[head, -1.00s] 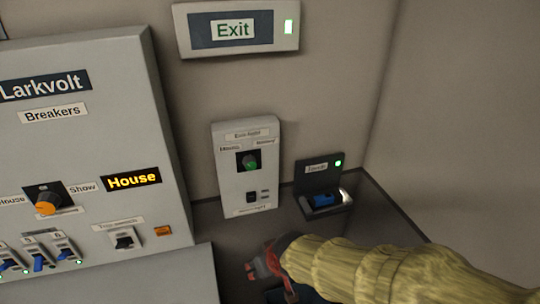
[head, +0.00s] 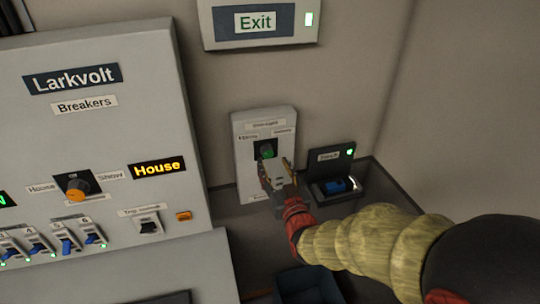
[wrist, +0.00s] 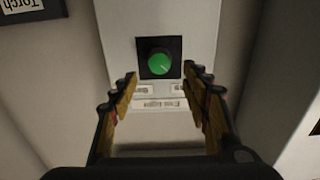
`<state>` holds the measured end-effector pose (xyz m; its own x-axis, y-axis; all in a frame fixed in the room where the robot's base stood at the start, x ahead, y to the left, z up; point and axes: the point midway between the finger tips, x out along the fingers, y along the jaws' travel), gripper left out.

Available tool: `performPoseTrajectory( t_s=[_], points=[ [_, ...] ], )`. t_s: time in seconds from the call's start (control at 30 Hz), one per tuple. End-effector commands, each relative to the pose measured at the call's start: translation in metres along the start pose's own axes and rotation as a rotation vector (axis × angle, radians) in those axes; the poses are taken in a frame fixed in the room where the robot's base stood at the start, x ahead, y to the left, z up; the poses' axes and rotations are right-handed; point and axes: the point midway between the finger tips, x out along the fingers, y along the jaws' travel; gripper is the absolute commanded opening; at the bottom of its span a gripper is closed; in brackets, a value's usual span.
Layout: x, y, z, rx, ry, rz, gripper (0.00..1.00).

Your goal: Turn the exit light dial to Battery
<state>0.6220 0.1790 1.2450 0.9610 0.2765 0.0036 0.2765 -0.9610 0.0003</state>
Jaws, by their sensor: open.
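The exit light dial (head: 267,150) is a round green knob on a black square, set in a pale upright box (head: 250,190) on the wall. Small labels sit above it on the left and right, too blurred to read surely now. My gripper (head: 275,166) is open just in front of the box, its fingers slightly below the dial. The wrist view is upside down; there the green dial (wrist: 159,60) shows beyond the gap between the two fingers (wrist: 163,80), apart from them. A faint pale mark on the knob points lower right there. The box's lower part is partly hidden by my gripper.
The Exit sign (head: 255,22) is above, with a lit green lamp. A dark torch holder (head: 332,160) with a blue item stands close right of the box. The Larkvolt breaker panel (head: 140,110) juts out on the left. A dark blue bin (head: 308,284) is below.

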Motion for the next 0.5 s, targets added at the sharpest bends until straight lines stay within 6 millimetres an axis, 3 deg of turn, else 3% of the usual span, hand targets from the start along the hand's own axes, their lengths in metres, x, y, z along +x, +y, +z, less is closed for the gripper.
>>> performPoseTrajectory(
  t_s=[0.3,0.5],
  points=[
    [0.046,0.000,0.001,0.000,-0.002,0.000,0.47],
    [0.060,0.000,0.001,0.000,-0.003,0.000,0.47]
  ],
)
